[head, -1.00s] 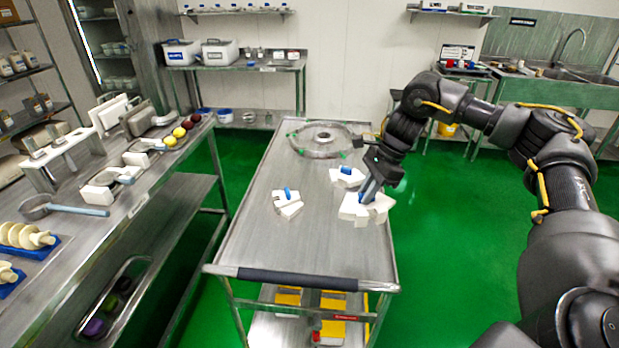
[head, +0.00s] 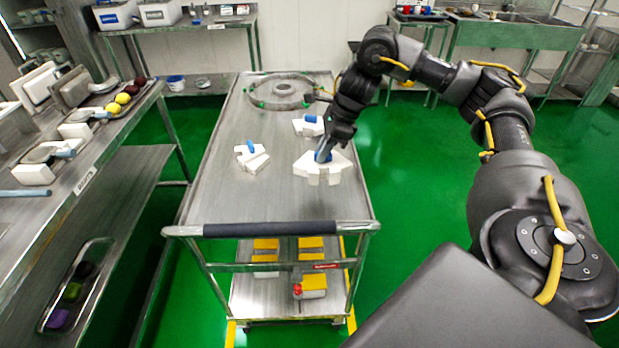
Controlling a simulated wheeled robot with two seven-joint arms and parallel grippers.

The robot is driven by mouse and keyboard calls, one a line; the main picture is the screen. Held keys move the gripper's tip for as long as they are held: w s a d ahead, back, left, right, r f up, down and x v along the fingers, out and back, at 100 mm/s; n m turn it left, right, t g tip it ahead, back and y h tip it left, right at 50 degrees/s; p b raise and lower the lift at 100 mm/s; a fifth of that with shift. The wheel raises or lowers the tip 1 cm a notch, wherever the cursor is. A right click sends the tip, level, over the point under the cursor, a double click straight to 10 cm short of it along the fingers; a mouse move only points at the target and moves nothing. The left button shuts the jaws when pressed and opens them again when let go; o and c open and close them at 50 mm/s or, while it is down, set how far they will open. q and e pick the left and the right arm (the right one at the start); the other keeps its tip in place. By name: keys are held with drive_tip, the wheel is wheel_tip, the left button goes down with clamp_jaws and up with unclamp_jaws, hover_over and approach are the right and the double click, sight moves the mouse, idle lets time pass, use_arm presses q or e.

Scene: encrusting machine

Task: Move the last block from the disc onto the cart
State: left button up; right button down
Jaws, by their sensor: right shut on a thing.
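The steel cart (head: 220,195) stands in the middle. The ring-shaped disc (head: 283,88) lies on its far end, with no white block visible on it. My right gripper (head: 325,153) points down and is shut on the blue part of a white block (head: 320,172) at the cart's right side, low at the cart top. I cannot tell whether that block touches the surface. A second white block with a blue part (head: 308,125) lies just behind it. A third white block with a blue part (head: 252,157) lies to the left. My left gripper is out of view.
A steel workbench (head: 120,140) with white pieces, a tray and coloured balls runs along the left. The cart's dark handle (head: 270,229) is at the near edge. The cart top's near-left part is bare. Yellow-topped items (head: 312,280) sit on the lower shelf.

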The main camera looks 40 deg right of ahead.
sight(313, 164)
drive_tip(key=shift+w+a+f+p, duration=0.25)
drive_tip(key=shift+a+f+p, duration=0.1)
drive_tip(key=shift+a+f, duration=0.95)
drive_tip(key=shift+f, duration=0.3)
drive_tip(key=shift+a+f, duration=0.25)
wheel_tip(313, 164, down, 3)
drive_tip(key=shift+w+a+f+p, duration=0.1)
drive_tip(key=shift+a+p, duration=0.05)
drive_tip(key=shift+p, duration=0.55)
drive_tip(key=shift+f, duration=0.15)
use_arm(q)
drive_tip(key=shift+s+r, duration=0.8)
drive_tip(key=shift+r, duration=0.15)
